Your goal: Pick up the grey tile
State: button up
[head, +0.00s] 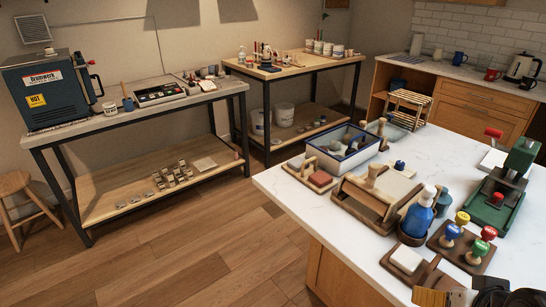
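No single thing stands out clearly as the grey tile. A pale, off-white square tile (407,259) lies on a small wooden board near the front of the white counter. Several small grey pieces (135,199) lie flat on the lower shelf of the left bench, too small to tell apart well. My gripper (492,297) seems to be the dark shape at the bottom right edge, partly cut off. Its fingers cannot be made out, and nothing is clearly held.
A stool (14,183) stands at far left. The wooden floor (190,245) between bench and counter is clear.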

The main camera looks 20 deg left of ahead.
aim_at(295, 164)
jog(key=i+j, duration=0.15)
jog(key=j, duration=0.2)
jog(key=i+j+z, duration=0.1)
jog(key=j, duration=0.25)
jog(key=i+j, duration=0.2)
jog(key=j, duration=0.15)
jog(key=i+j+z, duration=0.1)
jog(key=j, duration=0.3)
jog(key=i+j, duration=0.2)
jog(key=j, duration=0.15)
jog(key=i+j+z, duration=0.1)
jog(key=j, duration=0.25)
jog(key=i+j, duration=0.15)
jog(key=j, duration=0.25)
jog(key=i+j+z, duration=0.2)
jog(key=j+z, duration=0.15)
jog(key=j, duration=0.35)
jog(key=i+j+z, duration=0.1)
jog(key=j+z, duration=0.2)
jog(key=j, duration=0.4)
jog(key=j+z, duration=0.35)
jog(key=j, duration=0.35)
jog(key=j+z, duration=0.9)
jog(key=z, duration=0.2)
